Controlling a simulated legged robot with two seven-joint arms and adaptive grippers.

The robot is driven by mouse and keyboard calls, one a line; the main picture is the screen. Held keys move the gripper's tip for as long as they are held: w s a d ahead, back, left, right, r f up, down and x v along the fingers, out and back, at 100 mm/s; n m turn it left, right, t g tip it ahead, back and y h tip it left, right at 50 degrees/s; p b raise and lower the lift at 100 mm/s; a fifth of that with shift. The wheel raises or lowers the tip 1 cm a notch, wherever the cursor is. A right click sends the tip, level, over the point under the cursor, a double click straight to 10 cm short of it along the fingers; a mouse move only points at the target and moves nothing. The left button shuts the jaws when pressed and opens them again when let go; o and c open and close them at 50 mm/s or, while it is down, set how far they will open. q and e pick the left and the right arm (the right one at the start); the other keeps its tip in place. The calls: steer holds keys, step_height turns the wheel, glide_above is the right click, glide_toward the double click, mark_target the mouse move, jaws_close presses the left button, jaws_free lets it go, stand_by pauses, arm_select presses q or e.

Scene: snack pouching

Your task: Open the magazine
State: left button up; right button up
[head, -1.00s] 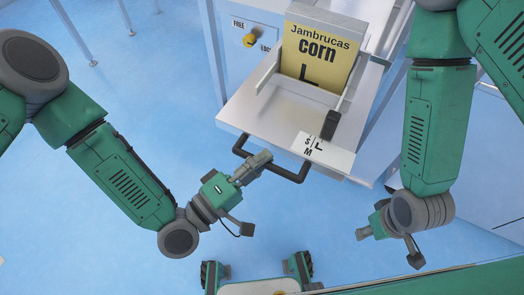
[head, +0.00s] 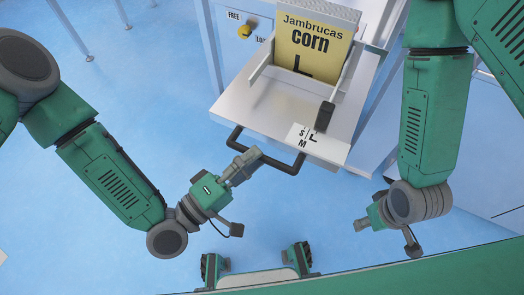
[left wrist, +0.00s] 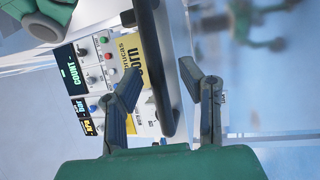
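The magazine (head: 240,112) is a grey metal tray with a dark U-shaped handle (head: 287,167) on its front edge. The handle also shows in the left wrist view (left wrist: 164,70). A yellow "Jambrucas corn" pouch (head: 303,62) stands upright in it. My left gripper (head: 243,164) is at the handle. In the left wrist view its two fingers (left wrist: 167,85) are apart, with the handle bar between them and gaps visible on both sides. My right gripper (head: 385,228) hangs right of the tray, away from it; its finger opening is too small to tell.
A yellow knob (head: 244,32) sits near "FREE" and "LOCK" labels on the machine front. A black lever (head: 325,115) and a white "S M L" label (head: 311,138) are on the tray. The blue floor left of the tray is clear.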

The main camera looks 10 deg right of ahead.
arm_select(q)
steer(key=v, duration=0.9)
steer(key=shift+s, duration=0.4)
steer(key=shift+a+f, duration=0.15)
steer(key=shift+a, duration=0.05)
steer(key=s+a+f+m+g+y+p, duration=0.1)
steer(key=a+f+m+g+y, duration=0.45)
steer(key=f+y, duration=0.4)
steer(key=s+a+f+g+y, duration=0.1)
steer(key=s+a+g+y, duration=0.1)
steer(key=a, duration=0.6)
steer(key=s+a+f+g+y+p, duration=0.1)
steer(key=s+a+g+y, duration=0.1)
steer(key=a+y, duration=0.3)
steer(key=s+a+m, duration=0.1)
steer(key=a, duration=0.2)
steer(key=shift+s+a+g, duration=0.25)
steer(key=shift+a+g, duration=0.1)
